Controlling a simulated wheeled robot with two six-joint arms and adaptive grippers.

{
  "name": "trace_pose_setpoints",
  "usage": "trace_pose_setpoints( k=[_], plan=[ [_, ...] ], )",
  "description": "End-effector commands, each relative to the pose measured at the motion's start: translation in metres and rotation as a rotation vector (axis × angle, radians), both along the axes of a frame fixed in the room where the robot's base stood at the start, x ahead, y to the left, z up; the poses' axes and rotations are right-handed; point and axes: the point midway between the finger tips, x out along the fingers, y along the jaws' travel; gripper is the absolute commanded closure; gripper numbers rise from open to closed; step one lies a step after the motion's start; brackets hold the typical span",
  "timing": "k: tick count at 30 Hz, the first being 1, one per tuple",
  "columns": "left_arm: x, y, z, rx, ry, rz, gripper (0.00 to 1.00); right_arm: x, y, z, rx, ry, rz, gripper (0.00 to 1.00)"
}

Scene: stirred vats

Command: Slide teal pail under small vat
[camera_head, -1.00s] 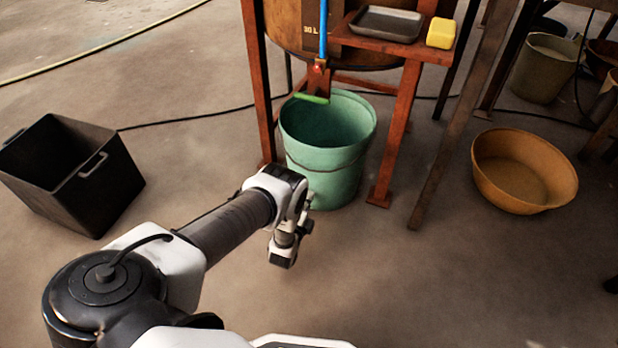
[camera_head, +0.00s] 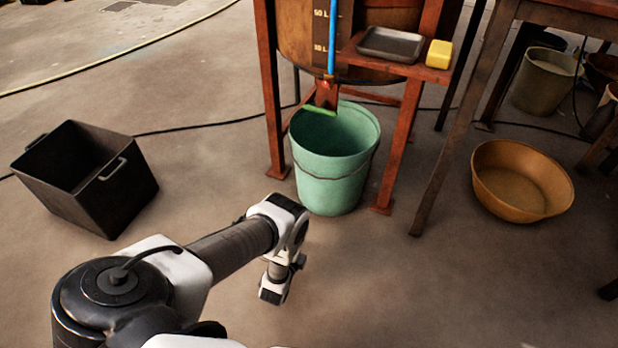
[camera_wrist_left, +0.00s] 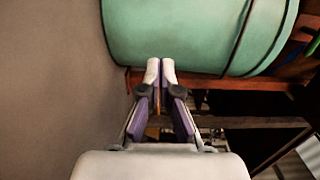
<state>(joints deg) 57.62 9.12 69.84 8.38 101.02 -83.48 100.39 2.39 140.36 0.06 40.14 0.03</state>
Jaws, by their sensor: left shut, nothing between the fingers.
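The teal pail (camera_head: 333,180) stands upright on the floor between the front legs of the small vat's (camera_head: 294,38) rust-red stand. Its open mouth is below the vat's outlet with the green lever (camera_head: 319,110), and its front bulges out ahead of the legs. My left arm reaches in from the left, its wrist short of the pail in the head view; the fingers cannot be made out there. In the left wrist view my left gripper (camera_wrist_left: 160,66) is shut and empty, its tips by the pail's wall (camera_wrist_left: 170,30). I cannot tell whether they touch. My right gripper is not in view.
A black crate (camera_head: 128,205) stands at left. An ochre basin (camera_head: 500,205) lies at right near another stand's leg (camera_head: 450,150). The stand's shelf (camera_head: 400,68) holds a grey tray (camera_head: 391,44) and yellow block (camera_head: 439,54). Floor in front of the pail is clear.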

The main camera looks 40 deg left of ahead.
Motion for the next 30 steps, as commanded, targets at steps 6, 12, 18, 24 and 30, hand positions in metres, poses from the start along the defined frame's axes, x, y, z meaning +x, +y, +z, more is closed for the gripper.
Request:
trace_pose_setpoints(
  k=[6,12,18,24,30],
  plan=[
    [-0.024,-0.011,0.008,-0.002,-0.001,0.004,1.0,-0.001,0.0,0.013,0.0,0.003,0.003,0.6],
    [-0.024,-0.017,0.026,0.001,-0.002,0.023,1.0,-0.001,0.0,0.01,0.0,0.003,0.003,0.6],
    [0.003,-0.009,0.023,0.0,-0.005,0.023,1.0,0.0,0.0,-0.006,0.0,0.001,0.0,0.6],
    [0.045,0.004,0.021,0.0,-0.005,0.023,1.0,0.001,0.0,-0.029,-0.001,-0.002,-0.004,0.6],
    [0.084,0.017,0.02,-0.001,-0.005,0.023,1.0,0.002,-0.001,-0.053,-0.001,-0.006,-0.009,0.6]
  ],
)
